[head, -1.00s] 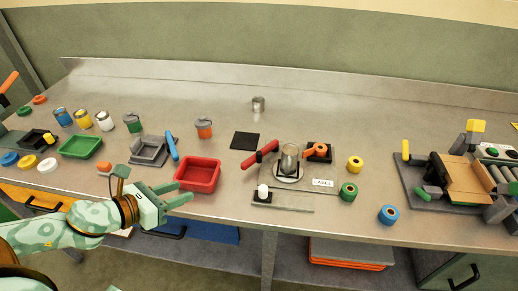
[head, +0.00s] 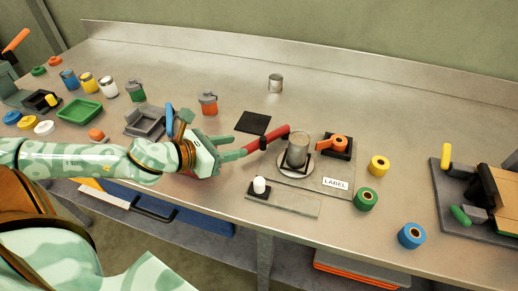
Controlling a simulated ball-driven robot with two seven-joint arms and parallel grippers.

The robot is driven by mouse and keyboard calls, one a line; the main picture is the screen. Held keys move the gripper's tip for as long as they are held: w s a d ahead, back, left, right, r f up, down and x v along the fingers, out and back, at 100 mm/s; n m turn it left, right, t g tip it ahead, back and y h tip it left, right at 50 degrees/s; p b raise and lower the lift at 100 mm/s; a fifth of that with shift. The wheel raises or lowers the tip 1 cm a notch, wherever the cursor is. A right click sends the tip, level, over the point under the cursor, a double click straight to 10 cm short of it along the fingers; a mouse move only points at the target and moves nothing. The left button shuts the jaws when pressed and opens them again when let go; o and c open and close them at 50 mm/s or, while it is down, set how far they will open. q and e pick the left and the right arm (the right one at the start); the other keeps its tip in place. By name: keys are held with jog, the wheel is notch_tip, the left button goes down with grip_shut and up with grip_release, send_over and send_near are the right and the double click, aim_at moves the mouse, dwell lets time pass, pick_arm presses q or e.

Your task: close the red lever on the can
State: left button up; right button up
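The red lever (head: 275,136) slants up to the right beside a metal can (head: 298,150). The can stands upright on a round pale disc of a small grey station. A dark block sits on the lever near its middle. My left gripper (head: 239,147) is at the lever's lower left end, with its two fingers apart. The fingertips are close to that end; I cannot tell whether they touch it. My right gripper is not in view.
An orange tape dispenser (head: 334,143) and a LABEL plate (head: 336,184) are right of the can. A white knob (head: 259,185) stands in front. Yellow, green and blue rolls lie to the right. A black mat (head: 253,122) lies behind the lever.

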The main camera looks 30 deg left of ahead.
aim_at(254, 143)
pick_arm(q)
jog(key=b+x, duration=0.3)
jog(key=x, duration=0.3)
jog(key=shift+w+f, duration=0.15)
jog(key=shift+w, duration=0.2)
jog(key=shift+w+d+f+b, duration=0.2)
jog(key=shift+w+d+b, duration=0.1)
jog(key=shift+w, duration=0.25)
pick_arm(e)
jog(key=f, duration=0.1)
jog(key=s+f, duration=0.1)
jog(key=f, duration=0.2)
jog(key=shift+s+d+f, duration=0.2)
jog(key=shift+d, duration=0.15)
pick_arm(q)
jog(key=shift+c, duration=0.3)
